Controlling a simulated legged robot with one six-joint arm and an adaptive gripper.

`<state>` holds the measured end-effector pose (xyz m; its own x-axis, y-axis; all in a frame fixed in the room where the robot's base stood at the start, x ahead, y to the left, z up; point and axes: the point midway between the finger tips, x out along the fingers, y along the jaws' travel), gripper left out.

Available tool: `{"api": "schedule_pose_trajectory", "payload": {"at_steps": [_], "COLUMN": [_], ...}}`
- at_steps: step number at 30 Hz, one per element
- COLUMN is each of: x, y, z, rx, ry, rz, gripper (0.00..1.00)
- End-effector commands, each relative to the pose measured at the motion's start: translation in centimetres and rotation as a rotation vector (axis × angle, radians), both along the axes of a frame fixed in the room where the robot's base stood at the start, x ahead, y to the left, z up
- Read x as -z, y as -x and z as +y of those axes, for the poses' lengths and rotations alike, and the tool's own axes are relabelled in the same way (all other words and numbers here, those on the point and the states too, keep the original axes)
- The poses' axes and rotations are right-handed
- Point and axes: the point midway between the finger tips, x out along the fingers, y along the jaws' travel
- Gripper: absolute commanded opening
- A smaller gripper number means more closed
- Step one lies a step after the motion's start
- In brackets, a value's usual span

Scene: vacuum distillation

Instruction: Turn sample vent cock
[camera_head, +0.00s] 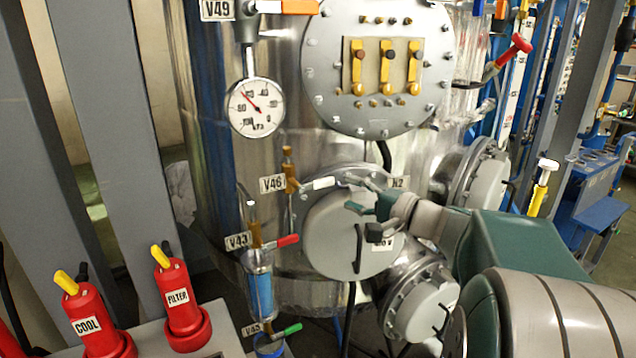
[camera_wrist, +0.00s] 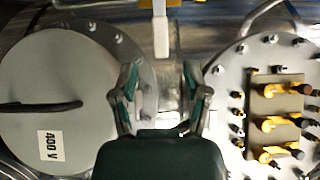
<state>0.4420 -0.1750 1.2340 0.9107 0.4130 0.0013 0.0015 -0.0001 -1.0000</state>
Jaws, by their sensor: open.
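A small brass cock labelled V46 (camera_head: 291,180) with a white lever (camera_head: 320,184) stands on the front of the steel vessel. No label reads sample vent, but this cock is nearest my gripper. My gripper (camera_head: 357,195) is open and empty, just right of the white lever in the head view, apart from it. In the wrist view the white lever (camera_wrist: 160,32) points down toward the gap between the fingertips of my gripper (camera_wrist: 160,72), beyond them. Its brass body (camera_wrist: 158,4) is cut by the top edge.
A round grey cover (camera_head: 340,235) labelled 400 V lies behind my gripper. Below left are cock V43's red lever (camera_head: 288,241) and a green lever (camera_head: 287,330). A gauge (camera_head: 255,107) hangs above.

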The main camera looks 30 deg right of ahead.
Motion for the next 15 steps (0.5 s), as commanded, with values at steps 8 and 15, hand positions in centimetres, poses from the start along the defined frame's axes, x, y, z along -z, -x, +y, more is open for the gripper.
{"api": "schedule_pose_trajectory", "payload": {"at_steps": [8,15], "x": [0.1,0.1], "y": [-4.7,-6.5], "z": [2.3,3.0], "rx": [-0.005,-0.002], "ry": [0.000,0.000], "rz": [0.001,0.002], "gripper": [0.60,0.60]}}
